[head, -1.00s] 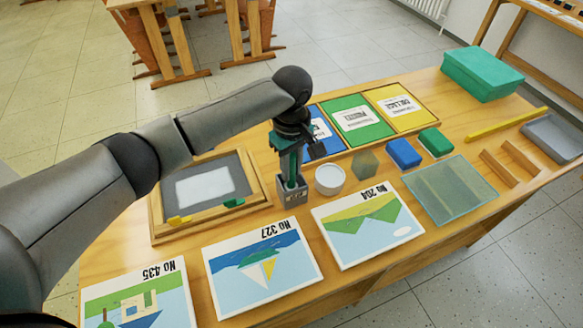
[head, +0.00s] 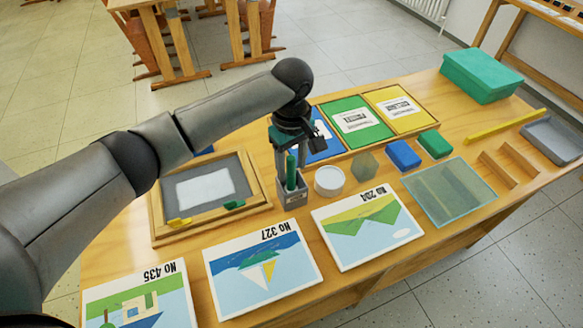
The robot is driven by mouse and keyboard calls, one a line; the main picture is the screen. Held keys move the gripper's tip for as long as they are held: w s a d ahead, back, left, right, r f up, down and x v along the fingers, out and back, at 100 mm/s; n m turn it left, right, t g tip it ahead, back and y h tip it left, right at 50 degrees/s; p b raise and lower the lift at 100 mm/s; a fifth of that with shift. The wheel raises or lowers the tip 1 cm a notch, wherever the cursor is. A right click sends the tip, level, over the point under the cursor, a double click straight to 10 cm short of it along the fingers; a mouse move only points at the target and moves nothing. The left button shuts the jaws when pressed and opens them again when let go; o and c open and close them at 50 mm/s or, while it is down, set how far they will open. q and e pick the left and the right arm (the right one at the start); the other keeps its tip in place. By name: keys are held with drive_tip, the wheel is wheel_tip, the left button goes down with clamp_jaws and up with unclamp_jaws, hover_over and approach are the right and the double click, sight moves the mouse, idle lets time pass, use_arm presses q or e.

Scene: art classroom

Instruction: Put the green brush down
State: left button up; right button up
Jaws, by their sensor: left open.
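The green brush (head: 291,172) stands nearly upright in a small grey holder (head: 294,196) on the table, its upper part showing above the rim. My left gripper (head: 289,150) is right above the holder, pointing down, with its fingers apart around or just above the brush's top. Whether a finger still touches the brush cannot be told. My right gripper does not show.
A white round pot (head: 328,181) stands close right of the holder. A framed board (head: 254,197) lies to the left. Picture cards (head: 262,275) lie in front. Blue (head: 403,155) and green (head: 435,144) blocks and a glass sheet (head: 450,192) lie to the right.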

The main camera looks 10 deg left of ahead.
use_arm(q)
wheel_tip(320, 180, up, 10)
drive_tip(key=shift+r+p, duration=0.1)
drive_tip(key=shift+p, duration=0.9)
